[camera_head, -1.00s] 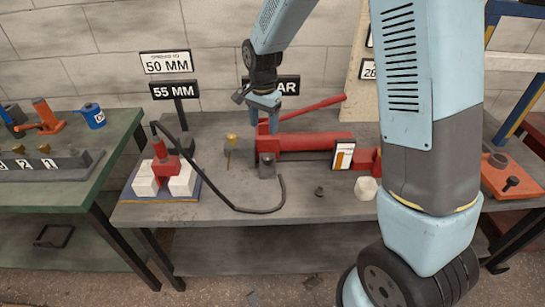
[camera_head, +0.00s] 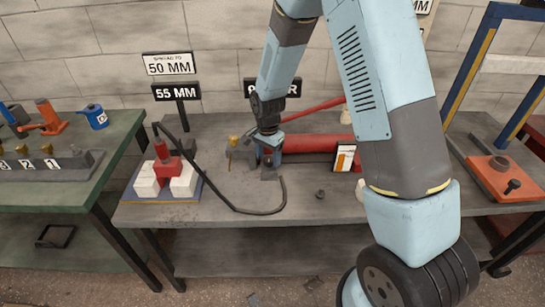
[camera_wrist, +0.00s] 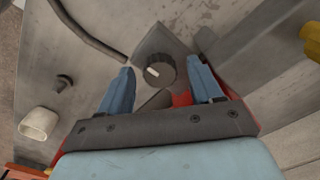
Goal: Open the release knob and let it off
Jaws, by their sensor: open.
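The release knob (camera_wrist: 158,70) is a dark round knob with a pale mark on a grey block (camera_wrist: 150,45) in the wrist view. My gripper (camera_wrist: 164,66) is open, with one blue finger on each side of the knob. A gap shows between the knob and both fingers. In the head view my gripper (camera_head: 268,150) is down at the left end of the red pump (camera_head: 305,142). It hides the knob there; only the lower part of the grey block (camera_head: 269,174) shows.
A brass-topped grey post (camera_head: 234,150) stands close left of my gripper. The red pump lever (camera_head: 315,107) rises behind. A small dark knob-like part (camera_head: 320,193) lies right.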

